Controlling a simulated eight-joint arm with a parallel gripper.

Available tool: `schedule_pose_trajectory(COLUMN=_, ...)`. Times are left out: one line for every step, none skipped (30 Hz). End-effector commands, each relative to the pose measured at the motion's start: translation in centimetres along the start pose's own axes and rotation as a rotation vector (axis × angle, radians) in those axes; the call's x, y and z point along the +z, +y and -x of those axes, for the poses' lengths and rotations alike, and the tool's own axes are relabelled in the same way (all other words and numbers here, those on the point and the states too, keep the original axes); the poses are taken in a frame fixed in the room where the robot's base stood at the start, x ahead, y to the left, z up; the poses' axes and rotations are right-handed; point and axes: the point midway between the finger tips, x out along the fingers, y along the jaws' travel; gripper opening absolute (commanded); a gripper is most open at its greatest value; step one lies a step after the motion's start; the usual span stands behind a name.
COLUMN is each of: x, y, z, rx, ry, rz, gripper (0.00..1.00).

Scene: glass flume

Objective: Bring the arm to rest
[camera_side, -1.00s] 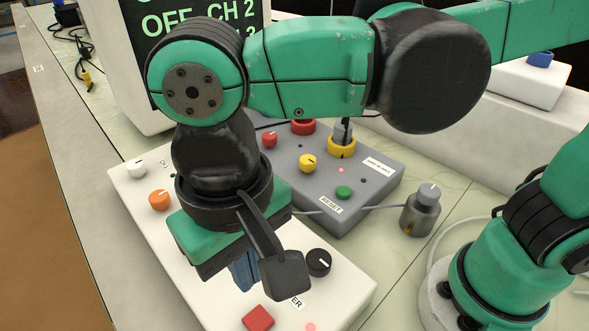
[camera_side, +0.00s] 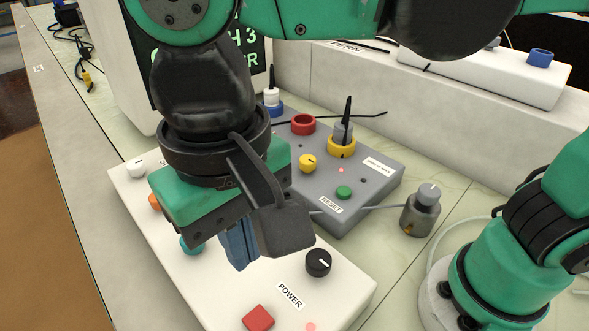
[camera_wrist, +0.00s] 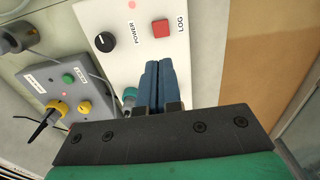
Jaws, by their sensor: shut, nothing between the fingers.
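My gripper (camera_side: 241,262) is above the white control box (camera_side: 215,300) in the side view, with its blue fingers shut and empty. The fingers also show in the wrist view (camera_wrist: 155,68), together and pointing toward the box face. On the box are a black knob (camera_side: 318,262) beside the POWER label and a red square button (camera_side: 258,318). A teal knob (camera_side: 191,244) shows partly behind the fingers. Whether the fingertips touch the box cannot be told, but they look apart from it.
A grey box (camera_side: 335,210) with a RESET label, a green button and a yellow ring holding a connector stands behind. A small metal cylinder with a knob (camera_side: 420,212) stands at right. A screen (camera_side: 255,50) is partly hidden by my arm.

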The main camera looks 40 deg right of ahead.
Motion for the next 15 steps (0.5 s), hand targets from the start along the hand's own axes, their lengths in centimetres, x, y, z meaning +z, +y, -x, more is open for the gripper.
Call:
schedule_pose_trajectory(x=-0.2, y=0.2, z=-0.1, rx=-0.005, ry=0.004, rz=-0.002, gripper=0.0)
schedule_pose_trajectory(x=-0.5, y=0.5, z=-0.1, rx=-0.012, ry=0.01, rz=-0.005, gripper=0.0)
schedule_pose_trajectory(x=-1.0, y=1.2, z=-0.3, rx=-0.025, ry=0.021, rz=-0.008, gripper=0.0)
schedule_pose_trajectory(x=-1.6, y=1.9, z=-0.4, rx=-0.039, ry=0.036, rz=-0.011, gripper=0.0)
schedule_pose_trajectory(x=-2.2, y=2.7, z=-0.6, rx=-0.055, ry=0.054, rz=-0.014, gripper=0.0)
schedule_pose_trajectory(x=-3.2, y=4.2, z=-1.0, rx=-0.079, ry=0.087, rz=-0.018, gripper=0.0)
schedule_pose_trajectory(x=-4.0, y=5.4, z=-1.3, rx=-0.097, ry=0.118, rz=-0.02, gripper=0.0)
schedule_pose_trajectory(x=-4.7, y=6.8, z=-1.6, rx=-0.112, ry=0.154, rz=-0.022, gripper=0.0)
schedule_pose_trajectory(x=-5.6, y=8.7, z=-2.1, rx=-0.128, ry=0.207, rz=-0.023, gripper=0.0)
schedule_pose_trajectory(x=-6.2, y=10.1, z=-2.5, rx=-0.135, ry=0.249, rz=-0.024, gripper=0.0)
schedule_pose_trajectory(x=-6.6, y=11.6, z=-2.9, rx=-0.138, ry=0.292, rz=-0.024, gripper=0.0)
schedule_pose_trajectory(x=-7.1, y=13.4, z=-3.3, rx=-0.135, ry=0.348, rz=-0.023, gripper=0.0)
schedule_pose_trajectory(x=-7.4, y=14.7, z=-3.7, rx=-0.128, ry=0.389, rz=-0.023, gripper=0.0)
schedule_pose_trajectory(x=-7.6, y=16.0, z=-4.0, rx=-0.118, ry=0.427, rz=-0.022, gripper=0.0)
schedule_pose_trajectory(x=-7.8, y=17.5, z=-4.4, rx=-0.101, ry=0.473, rz=-0.02, gripper=0.0)
